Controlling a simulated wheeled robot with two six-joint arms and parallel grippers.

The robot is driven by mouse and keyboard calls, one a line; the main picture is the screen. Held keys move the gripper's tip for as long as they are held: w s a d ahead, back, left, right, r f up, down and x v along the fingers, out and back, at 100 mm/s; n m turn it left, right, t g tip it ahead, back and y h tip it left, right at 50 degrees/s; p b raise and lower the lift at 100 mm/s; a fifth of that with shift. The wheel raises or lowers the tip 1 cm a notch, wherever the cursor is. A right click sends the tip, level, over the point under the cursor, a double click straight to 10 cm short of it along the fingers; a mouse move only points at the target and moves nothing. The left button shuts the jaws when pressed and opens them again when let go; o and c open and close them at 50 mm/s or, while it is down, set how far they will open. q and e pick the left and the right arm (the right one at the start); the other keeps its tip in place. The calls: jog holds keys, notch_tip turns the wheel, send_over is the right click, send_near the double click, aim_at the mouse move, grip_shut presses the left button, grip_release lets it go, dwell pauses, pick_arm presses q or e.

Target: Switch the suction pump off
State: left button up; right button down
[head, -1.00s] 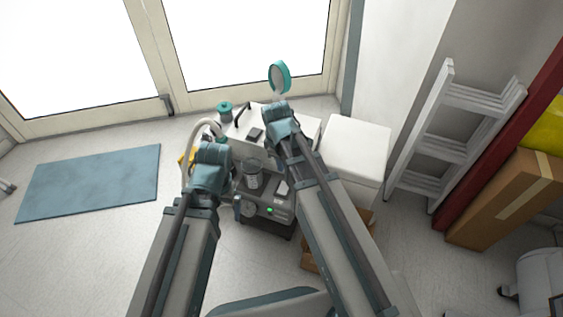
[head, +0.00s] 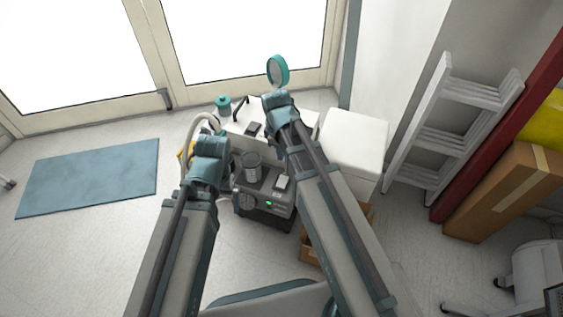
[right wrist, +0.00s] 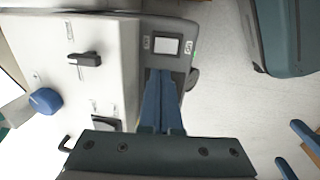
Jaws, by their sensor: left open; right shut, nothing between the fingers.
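The suction pump (head: 268,212) is a dark grey box on the floor with a lit green lamp and a clear jar (head: 251,167) on top. Its pale rocker switch (head: 282,183) also shows in the right wrist view (right wrist: 167,46), in a dark frame between two small labels. My right gripper (right wrist: 161,74) is shut and empty, its blue fingertips over the pump's top close to the switch; contact cannot be told. In the head view its fingers are hidden behind the wrist. My left gripper (right wrist: 293,150) is open and empty, off to the side of the pump.
A white cabinet-like unit (right wrist: 60,90) with dark fittings stands against the pump. A white box (head: 354,140) stands to the right, with a ladder (head: 440,130) beyond it. Open floor and a blue mat (head: 90,177) lie to the left.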

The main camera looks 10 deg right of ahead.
aim_at(283, 177)
jog(key=f+b, duration=0.4)
jog(key=w+f+b, duration=0.1)
jog(key=f+b, duration=0.4)
jog(key=d+f+b, duration=0.1)
jog(key=f+b, duration=0.3)
jog(key=shift+w+f, duration=0.25)
jog(key=shift+f, duration=0.1)
